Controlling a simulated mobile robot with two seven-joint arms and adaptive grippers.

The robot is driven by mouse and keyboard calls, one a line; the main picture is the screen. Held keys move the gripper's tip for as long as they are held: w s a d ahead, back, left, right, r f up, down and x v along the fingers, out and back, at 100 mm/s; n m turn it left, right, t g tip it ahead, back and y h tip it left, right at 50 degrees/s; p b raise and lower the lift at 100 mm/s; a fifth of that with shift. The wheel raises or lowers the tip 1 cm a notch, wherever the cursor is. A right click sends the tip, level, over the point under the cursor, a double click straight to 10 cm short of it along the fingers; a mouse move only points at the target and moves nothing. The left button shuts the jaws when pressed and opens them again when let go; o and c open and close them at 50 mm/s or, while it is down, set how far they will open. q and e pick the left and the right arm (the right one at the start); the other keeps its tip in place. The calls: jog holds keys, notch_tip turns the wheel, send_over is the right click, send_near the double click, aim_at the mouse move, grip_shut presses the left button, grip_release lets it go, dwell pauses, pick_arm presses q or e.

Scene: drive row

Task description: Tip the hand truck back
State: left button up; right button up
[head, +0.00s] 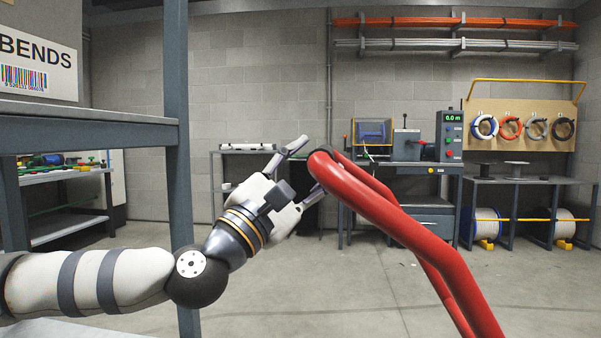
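The red hand truck (400,222) shows as bent red tubes that rise from the bottom right to a rounded handle end (325,160) in the middle of the head view. Its lower part and wheels are out of frame. My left gripper (306,166) is at the left side of the handle, with its fingers spread open. One finger points above the handle end and the other reaches to or behind the tube. I cannot tell whether it touches. My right gripper is not in view.
A grey shelf rack (90,132) with a blue-grey post stands close on the left. A workbench with a machine (420,140) and a bench with wire spools (487,222) stand along the back wall. The concrete floor (330,285) between is clear.

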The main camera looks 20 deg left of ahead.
pick_arm(q)
jog(key=v, duration=1.1)
jog(key=shift+s+a, duration=0.15)
jog(key=shift+s, duration=0.1)
jog(key=shift+f, duration=0.1)
